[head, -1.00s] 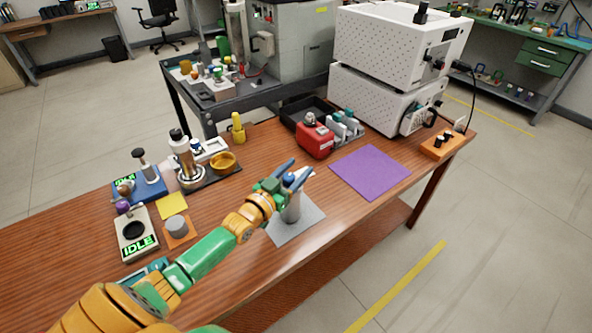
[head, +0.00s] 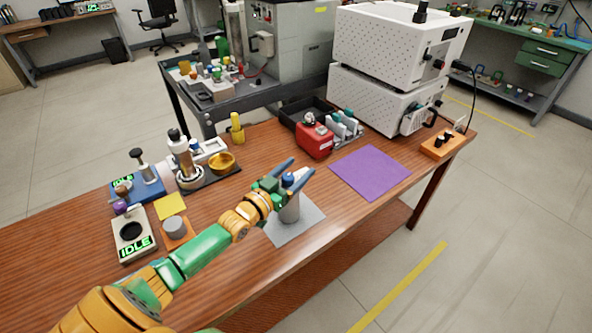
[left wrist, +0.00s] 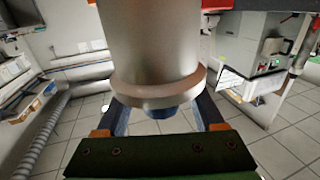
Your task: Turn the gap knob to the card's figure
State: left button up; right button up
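A grey cylinder (head: 289,209) stands upright on a grey mat (head: 306,228) near the table's front edge. A blue knob (head: 288,179) sits on its top; I take it for the gap knob. My left gripper (head: 295,167) is at the top of the cylinder, its fingers spread on either side of the knob. In the left wrist view, the cylinder's flanged end (left wrist: 160,92) fills the middle, and part of the blue knob (left wrist: 172,111) shows between the separated fingers. No figure is legible on any card; a blank-looking yellow square (head: 171,206) lies left. My right gripper is out of view.
A purple mat (head: 370,172) lies empty to the right. A red box (head: 315,140) and a dark tray (head: 298,108) stand behind the cylinder. A scale (head: 134,236) showing IDLE and a dark-based device with a brass bowl (head: 222,163) stand left.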

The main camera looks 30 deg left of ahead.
aim_at(284, 182)
pick_arm(q)
jog(key=s, duration=0.7)
jog(key=shift+s+a+p, duration=0.1)
jog(key=shift+a+p, duration=0.3)
